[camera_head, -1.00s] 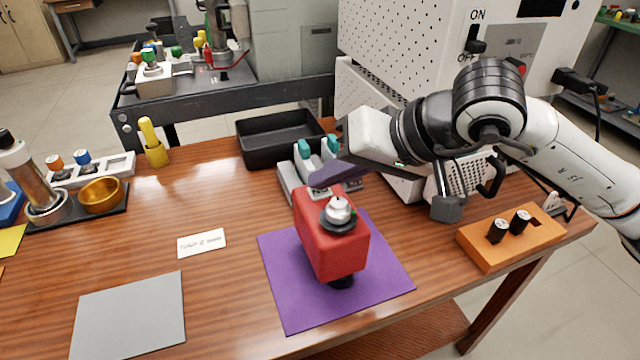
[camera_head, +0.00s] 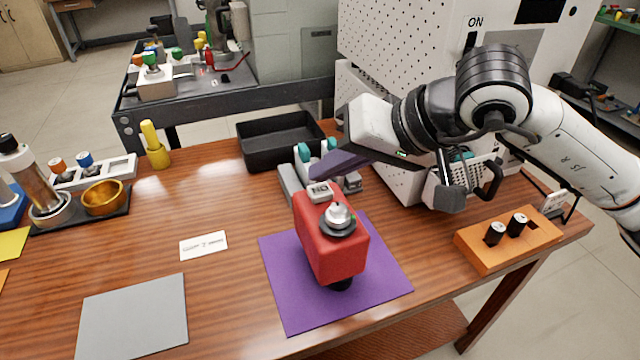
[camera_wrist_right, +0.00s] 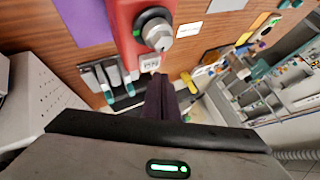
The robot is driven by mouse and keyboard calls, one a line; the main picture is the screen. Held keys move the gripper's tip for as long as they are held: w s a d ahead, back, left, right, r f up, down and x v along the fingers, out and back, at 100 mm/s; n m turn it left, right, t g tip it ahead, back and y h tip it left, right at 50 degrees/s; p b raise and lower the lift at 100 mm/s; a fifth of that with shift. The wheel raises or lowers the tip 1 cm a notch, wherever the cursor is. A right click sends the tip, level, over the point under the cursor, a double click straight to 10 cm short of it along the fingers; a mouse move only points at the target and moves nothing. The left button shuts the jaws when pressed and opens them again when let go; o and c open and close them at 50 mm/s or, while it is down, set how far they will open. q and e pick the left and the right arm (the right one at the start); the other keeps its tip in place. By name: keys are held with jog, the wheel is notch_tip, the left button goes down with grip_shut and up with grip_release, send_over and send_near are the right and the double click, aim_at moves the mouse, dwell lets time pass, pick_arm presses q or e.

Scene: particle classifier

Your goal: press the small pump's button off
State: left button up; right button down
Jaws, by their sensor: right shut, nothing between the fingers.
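A red box-shaped device (camera_head: 328,245), which seems to be the small pump, stands on a purple mat (camera_head: 388,278). It has a silver knob on a dark ring (camera_head: 338,214). A small white marked tile (camera_head: 319,191) sits at its far top edge, with letters like "ON" upside down. The tile also shows in the right wrist view (camera_wrist_right: 149,64). My right gripper (camera_head: 316,169) has its dark fingers shut and empty. Their tips are just beyond the tile and look apart from it, though the gap is hard to judge. My left gripper is not in view.
A grey device with teal parts (camera_head: 302,152) stands behind the red box, partly hidden by my fingers. A black tray (camera_head: 262,155) is at the back. An orange block (camera_head: 480,250) with black knobs is at right, below a white cabinet (camera_head: 395,40).

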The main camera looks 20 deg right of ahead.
aim_at(327, 192)
jog(key=shift+r+p, duration=1.25)
jog(key=shift+r, duration=1.3)
jog(key=shift+f, duration=0.1)
